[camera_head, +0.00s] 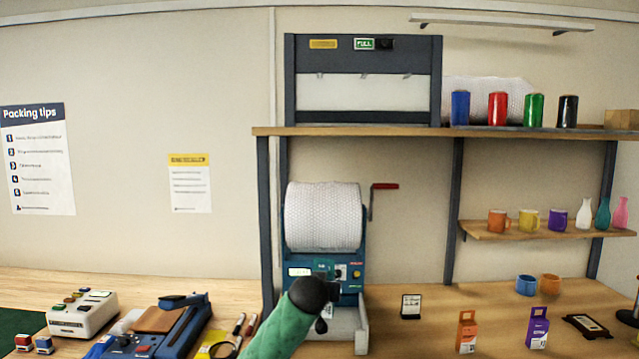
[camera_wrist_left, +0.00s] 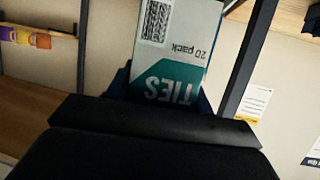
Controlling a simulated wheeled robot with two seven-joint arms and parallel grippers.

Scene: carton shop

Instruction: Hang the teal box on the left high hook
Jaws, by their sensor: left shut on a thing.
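The teal box (camera_wrist_left: 178,50), a pale and teal carton printed "TIES" and "20 pack", shows upside down in the left wrist view. My left gripper (camera_wrist_left: 162,92) is shut on its near end, with dark fingers at both sides. In the head view my green left arm reaches up in front of the bubble-wrap dispenser; I cannot make out the box or the fingers there. Small hooks, including the left one (camera_head: 320,75), show along the top of a white panel in a dark frame (camera_head: 290,80) above the shelf. My right gripper is not in view.
The bubble-wrap dispenser (camera_head: 323,215) has a crank at its right. The upper shelf edge (camera_head: 400,131) juts out below the hook frame. Coloured spools (camera_head: 497,108) stand right of the frame. Mugs, vases, small cartons and a sealer (camera_head: 160,325) are lower down.

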